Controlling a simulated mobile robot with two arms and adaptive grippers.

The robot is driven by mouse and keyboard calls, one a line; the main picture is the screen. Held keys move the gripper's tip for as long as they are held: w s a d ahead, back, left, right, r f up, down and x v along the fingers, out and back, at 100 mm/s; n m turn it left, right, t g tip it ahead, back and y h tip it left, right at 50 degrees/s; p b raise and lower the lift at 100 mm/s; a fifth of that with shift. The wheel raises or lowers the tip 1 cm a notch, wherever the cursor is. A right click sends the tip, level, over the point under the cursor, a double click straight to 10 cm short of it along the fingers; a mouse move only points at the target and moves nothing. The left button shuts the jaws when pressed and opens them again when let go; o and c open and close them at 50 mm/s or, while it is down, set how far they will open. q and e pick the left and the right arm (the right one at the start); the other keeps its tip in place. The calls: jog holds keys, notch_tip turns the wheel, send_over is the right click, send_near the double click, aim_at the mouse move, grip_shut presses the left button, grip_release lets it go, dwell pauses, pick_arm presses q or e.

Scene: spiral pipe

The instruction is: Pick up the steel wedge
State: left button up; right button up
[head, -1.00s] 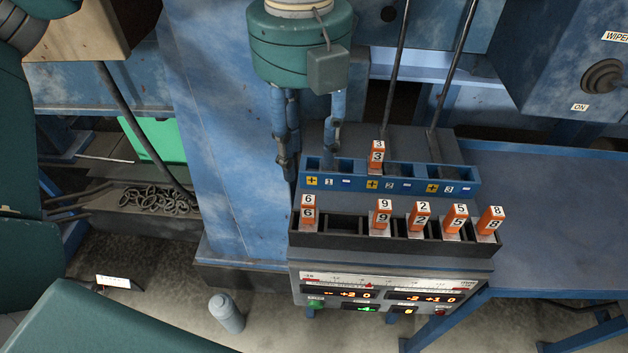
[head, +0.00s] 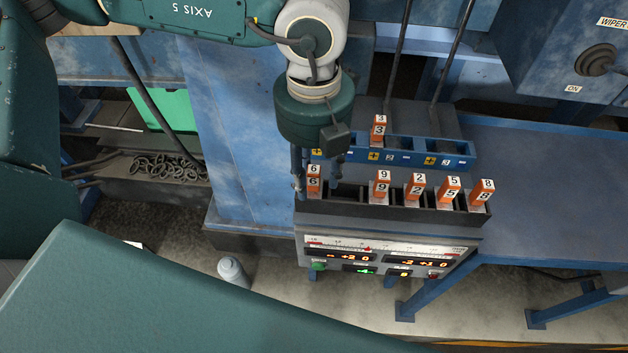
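Block 3 (head: 379,130) stands in the blue rack behind. My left gripper (head: 317,180) points down at block 6, its fingers apart and nothing visibly gripped. The block shows between the fingers; contact is unclear. My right gripper is not in view.
The dark front rack (head: 400,209) sits above a panel with lit displays (head: 385,257). The blue rack (head: 405,157) is just behind it. A blue table (head: 550,190) extends clear to the right. A grey bottle (head: 233,270) stands on the floor.

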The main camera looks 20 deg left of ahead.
pick_arm(q)
jog(key=shift+w+f, duration=0.1)
jog(key=shift+w, duration=0.05)
grip_shut()
grip_release()
